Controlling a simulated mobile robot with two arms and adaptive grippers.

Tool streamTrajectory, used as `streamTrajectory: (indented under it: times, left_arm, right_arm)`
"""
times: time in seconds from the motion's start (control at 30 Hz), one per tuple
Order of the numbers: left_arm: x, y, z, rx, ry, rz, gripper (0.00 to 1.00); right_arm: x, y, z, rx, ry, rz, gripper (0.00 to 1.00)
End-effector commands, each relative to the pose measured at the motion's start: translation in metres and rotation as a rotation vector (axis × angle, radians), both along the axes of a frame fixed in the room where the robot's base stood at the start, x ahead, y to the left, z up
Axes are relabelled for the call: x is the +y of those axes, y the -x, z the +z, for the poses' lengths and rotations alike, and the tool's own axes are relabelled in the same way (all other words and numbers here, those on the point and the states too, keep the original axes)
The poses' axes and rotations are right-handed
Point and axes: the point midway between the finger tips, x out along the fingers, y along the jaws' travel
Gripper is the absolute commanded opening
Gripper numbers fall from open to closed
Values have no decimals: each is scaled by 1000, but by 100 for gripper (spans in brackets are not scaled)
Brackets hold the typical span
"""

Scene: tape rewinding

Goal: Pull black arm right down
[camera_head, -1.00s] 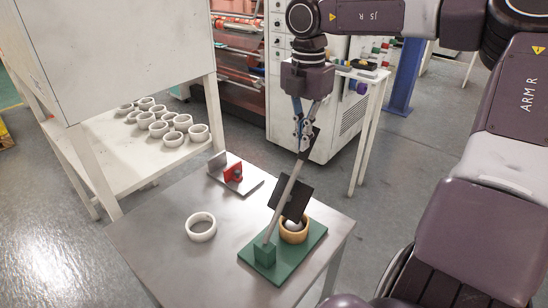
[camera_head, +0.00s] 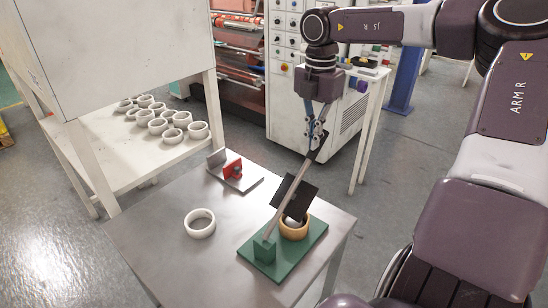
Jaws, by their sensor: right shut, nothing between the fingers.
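The black arm is a long lever with a grey rod (camera_head: 285,200), hinged at a green block on a green base plate (camera_head: 285,257). It is tilted up to the right and ends in a black handle (camera_head: 318,147). A black square plate (camera_head: 296,197) is fixed midway along it, above a tan ring (camera_head: 294,229) on the base. My right gripper (camera_head: 316,143) is shut with its fingertips at the black handle; whether they touch it I cannot tell. My left gripper is not in view.
A white ring (camera_head: 200,223) lies on the metal table (camera_head: 165,245). A small metal stand with a red part (camera_head: 233,170) is at the table's back. A white shelf with several white rings (camera_head: 172,135) stands at the left. A grey cabinet is behind.

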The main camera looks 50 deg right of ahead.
Motion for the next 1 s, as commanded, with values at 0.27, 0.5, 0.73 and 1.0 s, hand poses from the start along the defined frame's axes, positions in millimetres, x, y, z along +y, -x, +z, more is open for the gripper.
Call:
streamTrajectory:
  times: [0.27, 0.5, 0.73, 1.0]
  left_arm:
    - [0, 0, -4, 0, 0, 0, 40]
    - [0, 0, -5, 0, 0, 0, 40]
    - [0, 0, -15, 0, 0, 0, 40]
    - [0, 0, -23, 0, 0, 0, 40]
  right_arm:
    - [-13, -1, -11, 0, 2, 0, 0]
    - [-13, -1, -13, 1, 1, -1, 0]
    - [-25, -2, -31, 1, 1, -2, 0]
    - [-40, -3, -49, 1, 2, -1, 0]
